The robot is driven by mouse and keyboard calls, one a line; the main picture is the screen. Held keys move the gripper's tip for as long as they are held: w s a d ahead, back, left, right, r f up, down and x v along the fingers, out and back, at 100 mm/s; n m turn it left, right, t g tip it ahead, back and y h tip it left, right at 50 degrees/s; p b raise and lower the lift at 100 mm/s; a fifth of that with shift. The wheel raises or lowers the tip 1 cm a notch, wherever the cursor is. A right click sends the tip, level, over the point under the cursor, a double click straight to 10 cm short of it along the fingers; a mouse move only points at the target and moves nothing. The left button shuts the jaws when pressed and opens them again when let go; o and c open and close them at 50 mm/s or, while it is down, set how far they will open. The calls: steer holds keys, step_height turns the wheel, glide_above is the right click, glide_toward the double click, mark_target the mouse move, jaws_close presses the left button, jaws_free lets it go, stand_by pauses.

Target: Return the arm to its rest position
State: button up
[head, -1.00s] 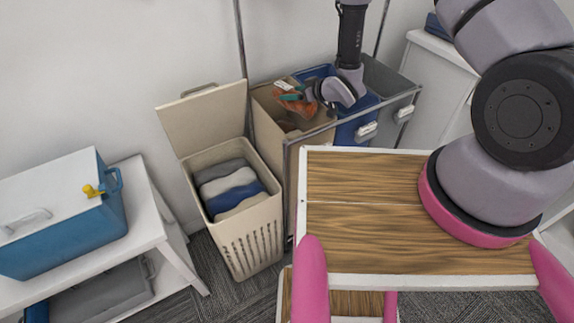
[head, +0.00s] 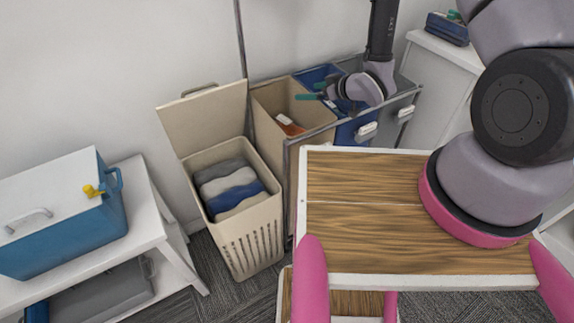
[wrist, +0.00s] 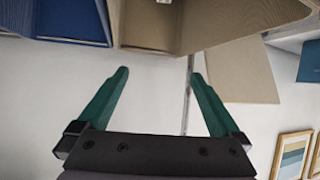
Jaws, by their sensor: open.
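My gripper (head: 312,90) is at the end of my arm, above the sorter bins. Its two green fingers are spread apart with nothing between them. In the wrist view the open fingers (wrist: 160,75) show against the pale wall, with bin edges at the top of the picture. My arm comes down from the upper right, over the blue bin (head: 318,73). An orange item (head: 290,124) lies inside the tan bin (head: 268,103), apart from my gripper. The arm's rest position is not marked in view.
A lidded beige hamper (head: 252,232) holding folded cloths stands left of the bins. A white bench (head: 150,228) carries a blue cooler (head: 75,225). A metal frame surrounds the bins. A white cabinet (head: 432,85) stands at the right. A framed picture (wrist: 292,155) shows in the wrist view.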

steer(key=shift+v, duration=1.05)
